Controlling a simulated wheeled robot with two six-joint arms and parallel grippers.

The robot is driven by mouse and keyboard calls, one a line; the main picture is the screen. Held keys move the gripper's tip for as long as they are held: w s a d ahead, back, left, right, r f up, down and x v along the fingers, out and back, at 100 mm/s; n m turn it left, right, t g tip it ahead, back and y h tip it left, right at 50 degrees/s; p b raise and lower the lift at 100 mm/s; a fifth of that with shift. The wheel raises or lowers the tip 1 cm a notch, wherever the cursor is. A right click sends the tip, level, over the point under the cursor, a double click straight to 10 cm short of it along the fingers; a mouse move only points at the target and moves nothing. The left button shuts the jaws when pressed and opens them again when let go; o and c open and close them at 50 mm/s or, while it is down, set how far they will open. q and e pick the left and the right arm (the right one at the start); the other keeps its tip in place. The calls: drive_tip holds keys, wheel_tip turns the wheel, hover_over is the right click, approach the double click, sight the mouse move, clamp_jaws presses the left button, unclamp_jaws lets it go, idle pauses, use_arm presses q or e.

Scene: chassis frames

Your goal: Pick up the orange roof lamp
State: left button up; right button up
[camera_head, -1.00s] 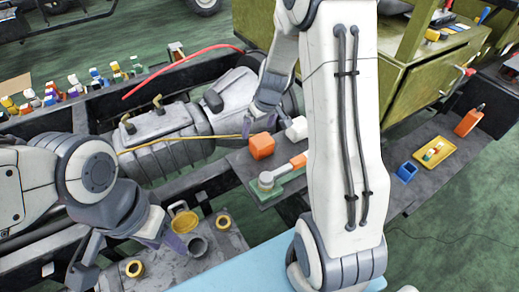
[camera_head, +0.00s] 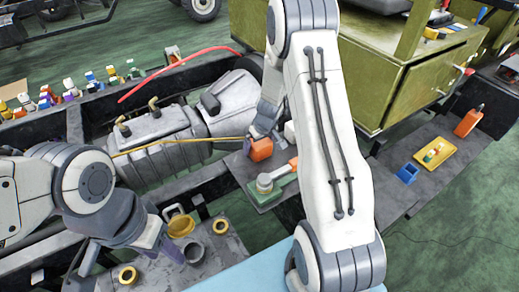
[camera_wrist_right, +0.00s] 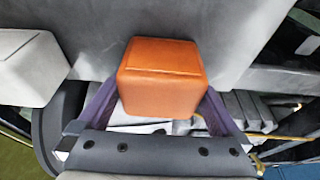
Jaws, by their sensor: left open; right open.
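The orange roof lamp (camera_head: 260,149) is a small rounded block on a grey plate at the middle of the head view. It also shows large in the right wrist view (camera_wrist_right: 162,78). My right gripper (camera_wrist_right: 160,108) is open, with its purple fingers on either side of the lamp's near part. I cannot tell whether they touch it. In the head view my right gripper (camera_head: 264,130) is at the lamp and partly hidden by my arm. My left gripper (camera_head: 122,258) is open and empty at the lower left, over a grey plate with rings.
A white block (camera_wrist_right: 28,68) stands close beside the lamp. A green block with a grey round part and orange handle (camera_head: 270,183) lies in front. A yellow cup (camera_head: 180,224) and rings are near my left gripper. A yellow tray (camera_head: 434,153) and blue box (camera_head: 407,173) stand right.

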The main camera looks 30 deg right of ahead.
drive_tip(key=c, duration=1.4)
